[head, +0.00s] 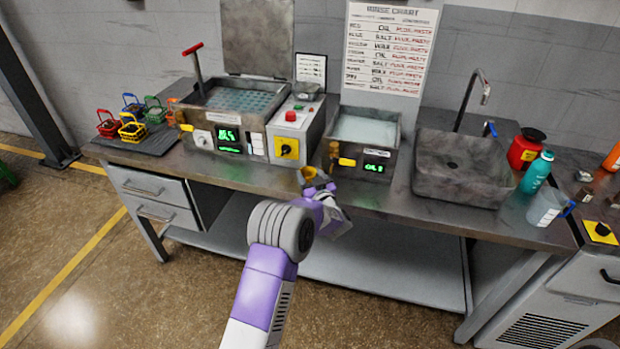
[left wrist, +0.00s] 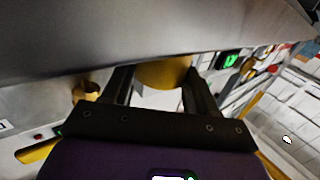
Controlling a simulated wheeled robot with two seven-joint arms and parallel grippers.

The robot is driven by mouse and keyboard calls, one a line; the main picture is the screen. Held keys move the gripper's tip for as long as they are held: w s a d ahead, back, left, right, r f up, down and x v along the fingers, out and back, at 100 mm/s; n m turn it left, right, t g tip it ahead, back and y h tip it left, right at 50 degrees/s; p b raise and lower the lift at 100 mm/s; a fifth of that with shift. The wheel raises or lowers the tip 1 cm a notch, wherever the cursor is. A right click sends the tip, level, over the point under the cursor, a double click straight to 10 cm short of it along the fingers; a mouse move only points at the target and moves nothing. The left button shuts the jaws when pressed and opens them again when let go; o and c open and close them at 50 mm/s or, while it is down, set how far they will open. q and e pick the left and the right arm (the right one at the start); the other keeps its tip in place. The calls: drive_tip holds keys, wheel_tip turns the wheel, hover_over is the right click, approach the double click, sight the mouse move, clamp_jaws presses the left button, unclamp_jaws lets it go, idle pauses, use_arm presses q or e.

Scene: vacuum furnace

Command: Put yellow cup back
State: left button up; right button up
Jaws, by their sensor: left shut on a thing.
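The yellow cup (head: 308,173) is at the tip of my left gripper (head: 318,184), just in front of the bench's front edge in the head view. In the left wrist view, the cup (left wrist: 162,74) shows as a yellow rounded shape between the two dark fingers of my left gripper (left wrist: 160,85), which is shut on it. Much of the cup is hidden by the gripper, so I cannot tell its tilt. My right gripper is not in view.
The steel bench (head: 375,198) carries a larger bath (head: 228,105) with a red-handled lever, a control box (head: 297,130), a smaller bath (head: 365,132) and a sink (head: 460,165). Small coloured baskets (head: 131,127) stand at left. Bottles (head: 536,172) and a jug (head: 544,206) stand right.

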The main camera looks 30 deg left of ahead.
use_arm(q)
drive_tip(key=shift+r, duration=0.15)
drive_tip(key=shift+f, duration=0.25)
drive_tip(key=o, duration=0.8)
drive_tip(key=shift+r, duration=0.15)
